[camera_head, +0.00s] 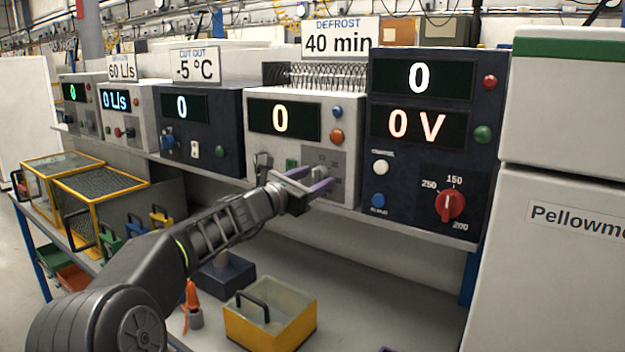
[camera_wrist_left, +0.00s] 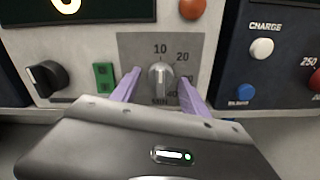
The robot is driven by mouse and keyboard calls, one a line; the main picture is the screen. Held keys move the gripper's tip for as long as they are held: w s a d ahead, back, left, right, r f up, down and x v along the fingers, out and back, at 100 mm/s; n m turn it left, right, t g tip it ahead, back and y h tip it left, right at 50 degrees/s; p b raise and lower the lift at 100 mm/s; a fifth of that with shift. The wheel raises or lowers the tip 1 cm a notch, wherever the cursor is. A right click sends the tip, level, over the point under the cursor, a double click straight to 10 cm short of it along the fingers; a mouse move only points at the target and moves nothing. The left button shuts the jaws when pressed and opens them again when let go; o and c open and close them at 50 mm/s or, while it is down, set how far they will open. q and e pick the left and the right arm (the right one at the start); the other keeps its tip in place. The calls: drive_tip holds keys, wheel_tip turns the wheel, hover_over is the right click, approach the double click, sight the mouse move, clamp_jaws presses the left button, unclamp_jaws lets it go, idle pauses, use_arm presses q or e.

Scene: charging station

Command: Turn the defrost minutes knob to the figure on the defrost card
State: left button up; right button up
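The defrost card (camera_head: 340,38) on top of the white unit reads "DEFROST 40 min". That unit's display (camera_head: 283,119) shows 0. The defrost minutes knob (camera_wrist_left: 160,78) is grey, on a grey plate with 10 and 20 legible and MIN below; its pointer looks roughly upright, towards 10. The lower figures are partly hidden by a finger. My left gripper (camera_head: 322,178) is open at the plate, its purple fingers on either side of the knob, with gaps visible in the left wrist view (camera_wrist_left: 159,88). A purple tip at the head view's bottom edge may be my right gripper (camera_head: 388,349).
A black knob (camera_wrist_left: 46,78) and green switch (camera_wrist_left: 104,76) sit left of the plate. The dark unit (camera_head: 425,160) with a red knob (camera_head: 450,207) stands close on the right. A yellow bin (camera_head: 270,318) stands on the bench below.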

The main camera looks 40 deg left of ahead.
use_arm(q)
clamp_jaws()
idle(0.3)
